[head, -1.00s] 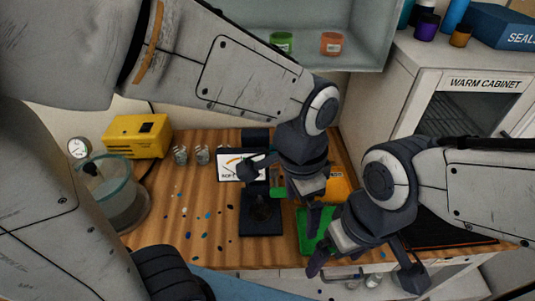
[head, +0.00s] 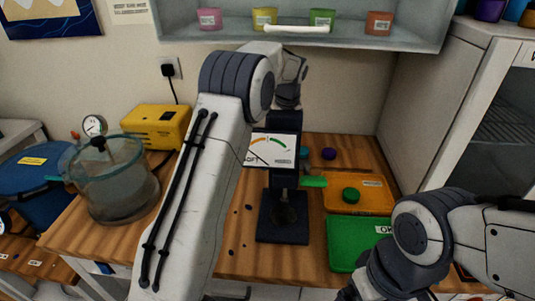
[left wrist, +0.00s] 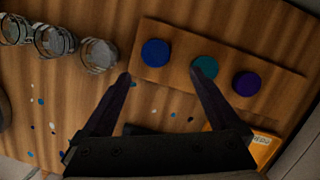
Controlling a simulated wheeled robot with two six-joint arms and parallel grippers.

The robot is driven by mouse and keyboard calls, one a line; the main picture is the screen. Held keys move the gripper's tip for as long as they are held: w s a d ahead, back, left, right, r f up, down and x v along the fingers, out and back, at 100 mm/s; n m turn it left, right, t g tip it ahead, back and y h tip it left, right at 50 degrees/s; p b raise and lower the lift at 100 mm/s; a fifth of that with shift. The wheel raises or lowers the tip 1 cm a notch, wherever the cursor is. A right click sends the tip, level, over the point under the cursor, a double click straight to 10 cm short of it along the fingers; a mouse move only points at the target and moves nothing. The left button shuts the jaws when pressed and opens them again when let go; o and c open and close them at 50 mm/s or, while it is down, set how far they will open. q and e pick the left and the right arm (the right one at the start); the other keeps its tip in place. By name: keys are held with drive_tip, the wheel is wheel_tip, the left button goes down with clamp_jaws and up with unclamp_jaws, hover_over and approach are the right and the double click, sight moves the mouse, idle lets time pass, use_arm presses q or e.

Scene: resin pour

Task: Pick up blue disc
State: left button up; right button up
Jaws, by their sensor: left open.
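In the left wrist view, a blue disc (left wrist: 155,52) lies on a wooden strip (left wrist: 180,38) beside a teal disc (left wrist: 204,68) and a purple disc (left wrist: 247,84). My left gripper (left wrist: 160,75) is open and empty. Its fingertips show just below the blue disc, one to each side, with the right tip near the teal disc. In the head view, the purple disc (head: 329,153) and part of the teal disc (head: 304,153) show. The blue disc and my left fingers are hidden there behind the gauge stand (head: 283,215). My right gripper (head: 375,286) is mostly cut off at the bottom edge.
The gauge stand is close to my left arm. A glass pot (head: 120,190) stands left. Several glass cups (left wrist: 55,41) stand beside the strip.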

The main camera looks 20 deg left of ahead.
use_arm(q)
drive_tip(key=x, duration=0.5)
drive_tip(key=a+x, duration=0.1)
drive_tip(key=x, duration=0.1)
drive_tip(key=shift+w+f+p, duration=0.2)
drive_tip(key=shift+f+p, duration=0.05)
drive_tip(key=shift+p, duration=0.15)
drive_tip(key=c, duration=1.4)
drive_tip(key=shift+c, duration=0.2)
drive_tip(key=shift+r, duration=0.1)
drive_tip(key=v, duration=0.2)
drive_tip(key=w+v, duration=0.1)
drive_tip(key=v, duration=0.3)
drive_tip(key=shift+w+a+r, duration=0.15)
drive_tip(key=shift+w+r, duration=0.05)
drive_tip(key=shift+r, duration=0.35)
drive_tip(key=w+d, duration=0.1)
drive_tip(key=d, duration=0.4)
drive_tip(key=w+d+p, duration=0.1)
drive_tip(key=d, duration=0.5)
drive_tip(key=w+d, duration=0.1)
drive_tip(key=d, duration=0.5)
drive_tip(key=shift+w, duration=0.25)
